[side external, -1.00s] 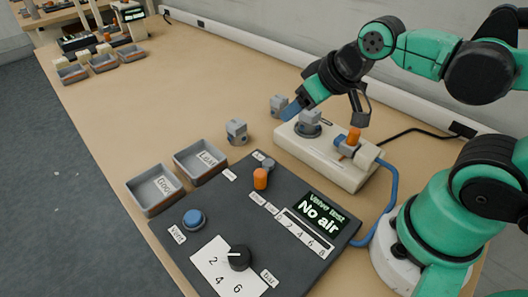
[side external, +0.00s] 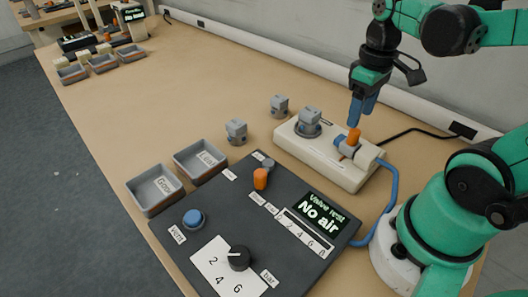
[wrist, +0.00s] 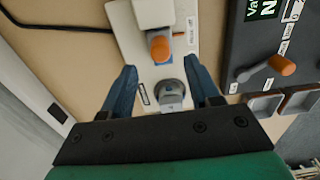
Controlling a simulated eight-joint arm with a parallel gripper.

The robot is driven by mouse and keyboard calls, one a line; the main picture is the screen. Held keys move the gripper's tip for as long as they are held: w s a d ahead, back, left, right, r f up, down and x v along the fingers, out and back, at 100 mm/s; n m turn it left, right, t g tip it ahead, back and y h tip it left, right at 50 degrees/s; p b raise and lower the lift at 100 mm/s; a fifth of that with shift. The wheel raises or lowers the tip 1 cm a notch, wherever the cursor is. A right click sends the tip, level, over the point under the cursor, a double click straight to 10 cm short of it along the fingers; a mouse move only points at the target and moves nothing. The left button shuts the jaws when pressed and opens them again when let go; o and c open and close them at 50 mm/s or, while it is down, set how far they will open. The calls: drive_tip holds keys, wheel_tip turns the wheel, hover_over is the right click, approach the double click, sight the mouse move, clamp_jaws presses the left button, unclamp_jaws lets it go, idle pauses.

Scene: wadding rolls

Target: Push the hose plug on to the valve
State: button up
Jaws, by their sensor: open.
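The valve (side external: 309,120), a small grey block, sits on a dark round seat on the cream fixture (side external: 330,180). It also shows in the wrist view (wrist: 170,92). The hose plug appears to be the sliding piece with an orange knob (side external: 354,136) at the fixture's right part; the knob also shows in the wrist view (wrist: 160,48). A gap separates the knob from the valve. My gripper (side external: 361,118) is open and empty, its blue fingers pointing down just above the orange knob. In the wrist view the fingers (wrist: 161,68) stand apart, with knob and valve between or beyond them.
Two more grey valves (side external: 236,131) (side external: 280,105) stand loose on the bench. Two grey trays (side external: 155,190) (side external: 201,161) sit to the left. A dark panel (side external: 290,265) carries knobs and a display (side external: 320,212) reading "No air". A blue hose (side external: 389,205) curves right of the fixture.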

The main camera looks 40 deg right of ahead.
sight(356, 130)
drive_tip(key=shift+f, duration=0.3)
drive_tip(key=shift+f, duration=2.4)
clamp_jaws()
drive_tip(key=shift+w, duration=2.4)
unclamp_jaws()
